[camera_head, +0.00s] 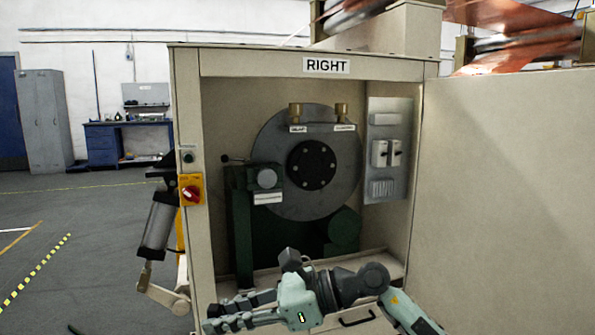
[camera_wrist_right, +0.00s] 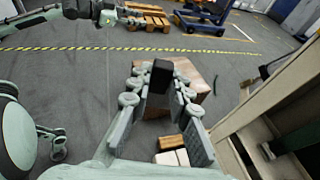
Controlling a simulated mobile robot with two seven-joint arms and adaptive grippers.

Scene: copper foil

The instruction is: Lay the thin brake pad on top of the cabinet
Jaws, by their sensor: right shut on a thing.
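The cabinet (camera_head: 185,58) stands open in the head view, labelled RIGHT, with a flat beige top edge. My right gripper (camera_head: 222,313) is low in front of its opening, fingers pointing left, well below the cabinet top. In the right wrist view, my right gripper (camera_wrist_right: 156,98) is shut on a small dark block, the brake pad (camera_wrist_right: 161,76), held upright between the fingertips. An arm at the upper left of the wrist view ends in what looks like my left gripper (camera_wrist_right: 122,18), too small to read.
Inside the cabinet are a large grey disc (camera_head: 270,140) and a green machine part (camera_head: 240,220). A red switch (camera_head: 191,190) and a grey cylinder (camera_head: 158,222) sit on its left side. A brown box top (camera_wrist_right: 195,78) is below my right gripper. Floor at left is clear.

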